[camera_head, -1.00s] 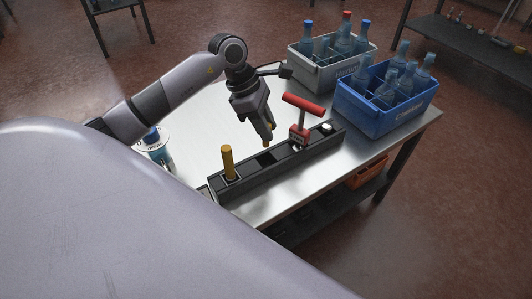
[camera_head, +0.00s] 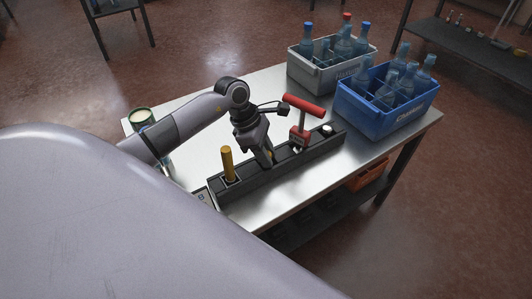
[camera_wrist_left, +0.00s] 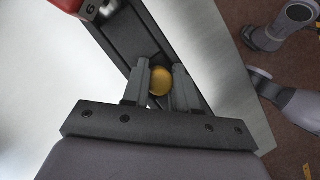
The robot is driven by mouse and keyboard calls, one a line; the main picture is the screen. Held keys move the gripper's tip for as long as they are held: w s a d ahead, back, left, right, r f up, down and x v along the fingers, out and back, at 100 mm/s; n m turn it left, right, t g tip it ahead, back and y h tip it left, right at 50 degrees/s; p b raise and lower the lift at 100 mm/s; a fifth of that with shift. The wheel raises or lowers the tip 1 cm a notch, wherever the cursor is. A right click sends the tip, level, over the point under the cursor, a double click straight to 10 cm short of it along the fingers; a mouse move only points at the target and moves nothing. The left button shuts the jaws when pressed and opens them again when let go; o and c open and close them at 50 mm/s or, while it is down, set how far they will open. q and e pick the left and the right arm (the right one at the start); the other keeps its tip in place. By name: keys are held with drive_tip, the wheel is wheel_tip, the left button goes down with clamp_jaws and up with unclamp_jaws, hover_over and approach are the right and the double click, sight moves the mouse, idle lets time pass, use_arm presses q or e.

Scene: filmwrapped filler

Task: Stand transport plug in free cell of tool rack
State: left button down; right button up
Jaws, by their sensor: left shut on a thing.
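The dark tool rack (camera_head: 250,186) runs diagonally along the table's front edge. A yellow-orange cylinder (camera_head: 228,164) stands upright in its left end cell. A red T-handled tool (camera_head: 302,109) stands toward its right end. My left gripper (camera_head: 268,160) points down at the rack's middle, between these two. In the left wrist view its fingers (camera_wrist_left: 161,88) are shut on the transport plug, whose round yellow end (camera_wrist_left: 160,81) shows between them over the rack. The fingers hide the plug in the head view, so I cannot tell how deep it sits. My right gripper is out of view.
A grey crate (camera_head: 316,76) and a blue crate (camera_head: 375,121), both with bottles, stand at the table's back right. A can (camera_head: 141,118) stands at the left edge. The steel table top (camera_head: 200,117) behind the rack is mostly bare.

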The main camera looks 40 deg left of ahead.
use_arm(q)
drive_tip(key=shift+s+f+b, duration=0.2)
drive_tip(key=shift+f+b, duration=0.3)
drive_tip(key=shift+f, duration=0.25)
drive_tip(key=c, duration=0.9)
unclamp_jaws()
drive_tip(key=shift+d+r+p, duration=0.15)
drive_tip(key=shift+r+p, duration=0.35)
drive_tip(key=shift+p, duration=0.05)
drive_tip(key=v, duration=0.8)
drive_tip(key=p+v, duration=0.1)
drive_tip(key=v, duration=0.3)
drive_tip(key=shift+w+r, duration=0.2)
drive_tip(key=shift+r, duration=0.05)
